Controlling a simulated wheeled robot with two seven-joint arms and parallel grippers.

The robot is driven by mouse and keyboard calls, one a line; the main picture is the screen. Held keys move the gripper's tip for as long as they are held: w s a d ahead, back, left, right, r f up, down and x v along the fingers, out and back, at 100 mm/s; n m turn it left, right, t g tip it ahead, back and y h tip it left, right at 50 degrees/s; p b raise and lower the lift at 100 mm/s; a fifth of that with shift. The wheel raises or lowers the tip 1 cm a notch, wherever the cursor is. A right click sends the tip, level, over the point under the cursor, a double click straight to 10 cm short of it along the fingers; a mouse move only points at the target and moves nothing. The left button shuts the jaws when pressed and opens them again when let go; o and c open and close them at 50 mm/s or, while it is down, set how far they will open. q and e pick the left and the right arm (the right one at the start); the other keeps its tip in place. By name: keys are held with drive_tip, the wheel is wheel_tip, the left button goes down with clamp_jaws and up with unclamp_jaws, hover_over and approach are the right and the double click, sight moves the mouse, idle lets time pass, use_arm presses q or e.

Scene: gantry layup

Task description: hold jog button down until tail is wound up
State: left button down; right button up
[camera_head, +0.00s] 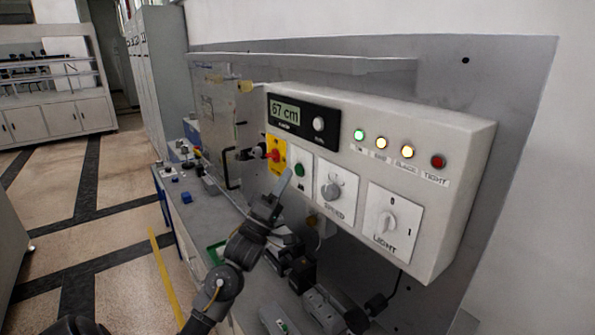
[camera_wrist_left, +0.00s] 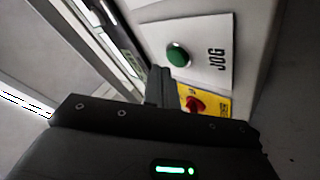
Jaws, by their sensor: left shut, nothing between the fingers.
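The green jog button (camera_head: 300,170) sits on a white plate on the front of the grey control box (camera_head: 455,190). My left gripper (camera_head: 284,184) is shut and empty, its fingertips just below and left of the button. In the left wrist view the green button (camera_wrist_left: 178,55) shows uncovered, with the word JOG beside it, close above the shut fingertips (camera_wrist_left: 160,76). They look slightly apart from it, but I cannot tell for sure about contact. The display (camera_head: 286,113) reads 67 cm. The tail is not identifiable. My right gripper is not in view.
A red emergency stop on a yellow plate (camera_head: 269,142) is just left of the jog button. Speed (camera_head: 331,191) and light (camera_head: 385,222) knobs are to the right. Green, yellow and orange lamps glow; the red TIGHT lamp (camera_head: 438,161) looks dimmer. Dark devices crowd the bench below.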

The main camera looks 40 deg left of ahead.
use_arm(q)
drive_tip(key=shift+s+a+p, duration=0.2)
drive_tip(key=shift+s+a, duration=0.05)
drive_tip(key=shift+s, duration=0.55)
drive_tip(key=shift+s+a+p, duration=0.2)
drive_tip(key=shift+s+p, duration=0.05)
drive_tip(key=shift+s, duration=0.55)
drive_tip(key=shift+s+a+p, duration=0.2)
drive_tip(key=shift+s+a, duration=0.05)
drive_tip(key=shift+s, duration=0.55)
